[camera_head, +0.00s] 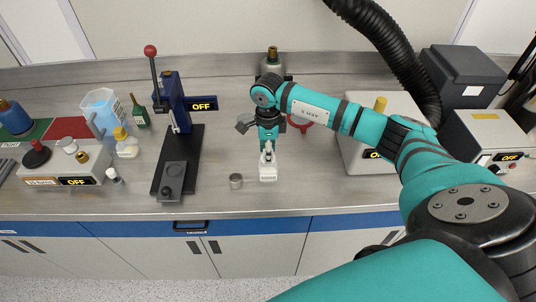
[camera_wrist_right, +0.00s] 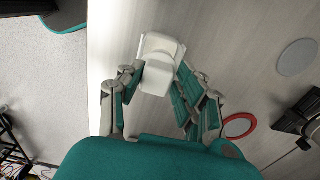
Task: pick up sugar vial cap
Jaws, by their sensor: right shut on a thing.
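A small white vial (camera_head: 268,174) with dark lettering, too small to read surely, stands near the bench's front edge in the head view. In the wrist view its white body (camera_wrist_right: 161,43) shows beyond the fingers. My right gripper (camera_head: 268,151) reaches down over its top. In the wrist view its fingertips (camera_wrist_right: 158,84) are closed on the white cap (camera_wrist_right: 156,77). The cap and the body look close together; I cannot tell whether they touch. My left gripper is in neither view.
A small metal cup (camera_head: 236,181) stands just left of the vial. A press with a red-knobbed lever (camera_head: 175,110) stands further left. A red ring (camera_wrist_right: 240,126) lies behind the gripper. A white box device (camera_head: 372,160) stands to the right. The bench front is mostly clear.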

